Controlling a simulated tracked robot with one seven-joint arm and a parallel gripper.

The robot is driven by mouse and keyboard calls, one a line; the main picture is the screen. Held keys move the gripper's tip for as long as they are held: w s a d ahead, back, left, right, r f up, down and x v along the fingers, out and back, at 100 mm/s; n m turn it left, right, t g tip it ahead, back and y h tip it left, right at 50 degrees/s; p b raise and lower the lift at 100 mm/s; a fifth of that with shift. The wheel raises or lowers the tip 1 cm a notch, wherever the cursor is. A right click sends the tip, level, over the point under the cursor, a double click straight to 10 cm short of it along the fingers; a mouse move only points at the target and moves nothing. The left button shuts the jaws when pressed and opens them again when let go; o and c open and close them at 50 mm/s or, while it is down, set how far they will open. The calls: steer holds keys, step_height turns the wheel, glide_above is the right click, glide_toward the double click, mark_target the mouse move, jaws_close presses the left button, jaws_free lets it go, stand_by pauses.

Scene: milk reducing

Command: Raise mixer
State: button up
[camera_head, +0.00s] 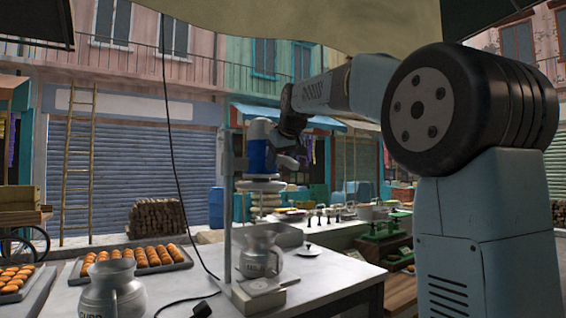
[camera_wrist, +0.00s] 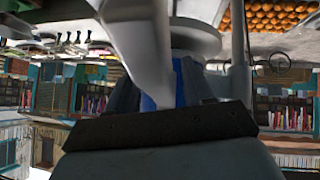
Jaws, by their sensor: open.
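The mixer (camera_head: 258,158) has a blue and white body with a pale disc below it, on an upright metal pole (camera_head: 228,205). It hangs above a metal jug (camera_head: 261,256) that stands on the mixer's base (camera_head: 258,291). My gripper (camera_head: 289,160) is open, right beside the blue body on its right side. I cannot tell whether the fingers touch it. In the wrist view, which is upside down, the blue body (camera_wrist: 188,82) shows close up, partly hidden by my gripper (camera_wrist: 150,95).
A second metal jug (camera_head: 112,291) stands at the front left of the white table (camera_head: 325,272). Trays of orange-brown pieces (camera_head: 150,257) lie to the left. A small lid (camera_head: 309,250) lies right of the mixer. A black cable (camera_head: 172,160) hangs on the left.

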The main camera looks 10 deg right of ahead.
steer(key=v, duration=1.3)
steer(key=shift+s+r, duration=0.2)
steer(key=shift+s, duration=0.05)
steer(key=shift+d, duration=0.1)
steer(key=s+d+f+m+g, duration=0.1)
steer(key=s+f, duration=0.9)
steer(key=f, duration=0.3)
steer(key=s+d+f+m+g, duration=0.1)
steer(key=s+f+m, duration=0.1)
steer(key=s+f, duration=0.7)
steer(key=s+d+f+m+g+h, duration=0.1)
steer(key=s+f, duration=0.9)
steer(key=f, duration=0.7)
steer(key=shift+s+d+m+g, duration=0.3)
steer(key=shift+s+d+m, duration=0.05)
steer(key=shift+s+m, duration=0.05)
